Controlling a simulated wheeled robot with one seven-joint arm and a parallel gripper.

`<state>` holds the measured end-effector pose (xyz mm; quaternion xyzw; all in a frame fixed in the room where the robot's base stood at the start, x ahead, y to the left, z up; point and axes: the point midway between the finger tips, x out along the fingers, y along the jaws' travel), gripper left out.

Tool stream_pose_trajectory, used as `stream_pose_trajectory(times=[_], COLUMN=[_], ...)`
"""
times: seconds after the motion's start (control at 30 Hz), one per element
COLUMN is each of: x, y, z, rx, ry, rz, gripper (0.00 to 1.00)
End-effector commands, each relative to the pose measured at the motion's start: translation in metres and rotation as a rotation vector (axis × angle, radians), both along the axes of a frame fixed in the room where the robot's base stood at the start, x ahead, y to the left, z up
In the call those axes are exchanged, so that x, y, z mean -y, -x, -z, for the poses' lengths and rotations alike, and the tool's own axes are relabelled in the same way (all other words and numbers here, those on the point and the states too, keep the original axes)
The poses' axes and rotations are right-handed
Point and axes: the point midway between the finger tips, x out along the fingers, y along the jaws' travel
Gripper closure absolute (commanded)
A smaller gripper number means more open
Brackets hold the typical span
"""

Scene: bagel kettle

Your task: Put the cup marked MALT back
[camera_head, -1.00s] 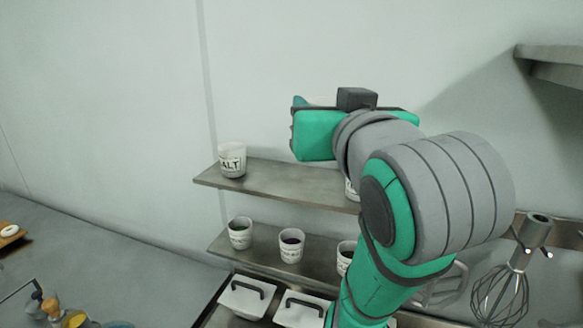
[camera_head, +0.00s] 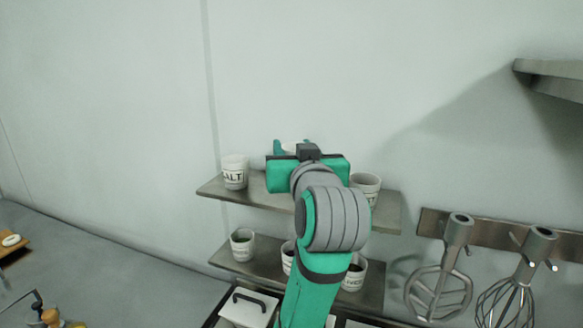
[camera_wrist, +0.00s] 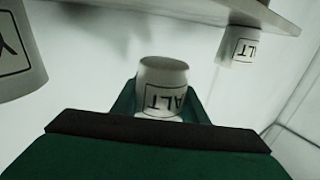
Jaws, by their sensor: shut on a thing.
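My gripper (camera_wrist: 160,98) is shut on a white cup (camera_wrist: 162,75), whose boxed label shows upside down in the wrist view; I read "ALT" but not the first letter. In the head view only a bit of this cup's rim (camera_head: 290,146) shows behind my gripper (camera_head: 292,147). The gripper is at the upper shelf (camera_head: 218,190), between two other cups. The left one, a white cup (camera_head: 235,170), also shows "ALT" with its first letter unclear; it is in the wrist view too (camera_wrist: 240,46). I cannot tell whether the held cup touches the shelf.
Another white cup (camera_head: 366,182) stands right of my gripper on the upper shelf; its label is partly cut off in the wrist view (camera_wrist: 15,55). Several cups stand on the lower shelf (camera_head: 222,258). Whisks hang from a rail (camera_head: 490,235) at right. A high shelf (camera_head: 560,80) juts out upper right.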

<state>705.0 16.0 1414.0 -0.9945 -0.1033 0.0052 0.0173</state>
Motion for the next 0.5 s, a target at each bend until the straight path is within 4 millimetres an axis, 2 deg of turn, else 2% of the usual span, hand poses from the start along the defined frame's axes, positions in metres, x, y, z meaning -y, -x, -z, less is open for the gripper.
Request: stream_pose_trajectory(times=[0.23,0.5], x=[-0.005,-0.006], y=[-0.009,-0.012], z=[0.012,0.044], rx=[-0.002,-0.001], ry=[-0.001,-0.001], rz=[-0.002,-0.002], gripper=[0.82,0.82])
